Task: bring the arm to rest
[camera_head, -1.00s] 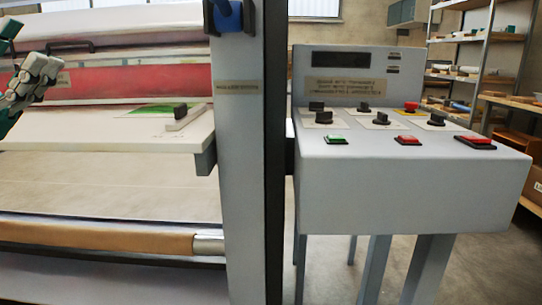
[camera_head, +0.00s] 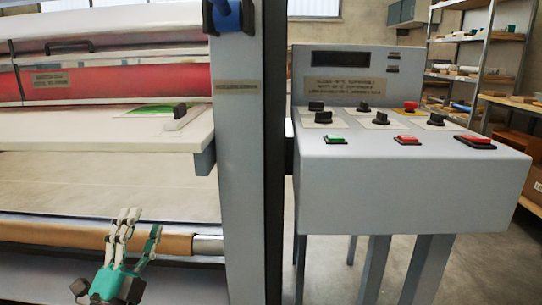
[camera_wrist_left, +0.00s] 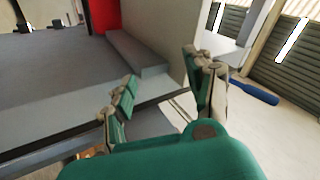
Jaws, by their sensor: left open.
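My left gripper (camera_head: 137,232) is low at the left in the head view, in front of the laminator's brown lower roller (camera_head: 60,234). Its fingers point up and stand apart, with nothing between them. In the left wrist view my left gripper (camera_wrist_left: 165,85) shows two green-padded fingers, spread and empty. My right gripper is not in view.
The laminator's white shelf (camera_head: 90,130) lies above the gripper, beside a grey upright post (camera_head: 238,150). A grey control box (camera_head: 410,180) with knobs and buttons stands to the right. Shelving (camera_head: 490,70) is at the back right.

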